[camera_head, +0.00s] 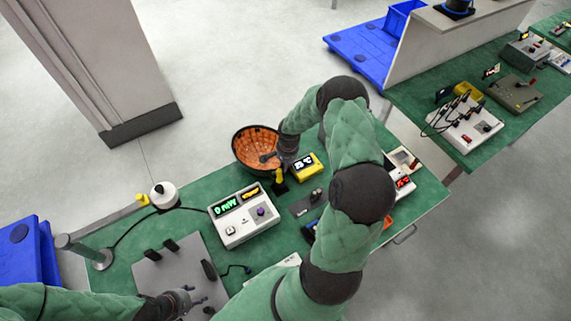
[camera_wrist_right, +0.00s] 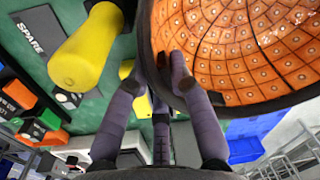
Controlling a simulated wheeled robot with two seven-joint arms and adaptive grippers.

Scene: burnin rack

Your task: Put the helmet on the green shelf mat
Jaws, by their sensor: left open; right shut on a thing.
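The helmet (camera_head: 250,138) looks like an upturned bowl with a dark rim and an orange, grid-patterned inside. It is at the far edge of the near green-topped bench (camera_head: 205,188). My right gripper (camera_head: 272,158) is shut on its rim. In the right wrist view, the helmet's orange inside (camera_wrist_right: 240,45) fills the upper right, and the gripper's fingers (camera_wrist_right: 155,75) straddle the dark rim. I cannot tell whether the helmet touches the bench. My left gripper (camera_head: 190,298) is open and empty at the lower left, over a grey plate. I cannot make out a separate green shelf mat.
Beside the helmet are a yellow meter (camera_head: 307,166) and a yellow cylinder (camera_wrist_right: 85,50). A white instrument with a green display (camera_head: 242,217) stands mid-bench. A white pot-like object (camera_head: 164,194) stands left. A second bench with devices (camera_head: 465,125) is at right. Blue pallets lie on the floor.

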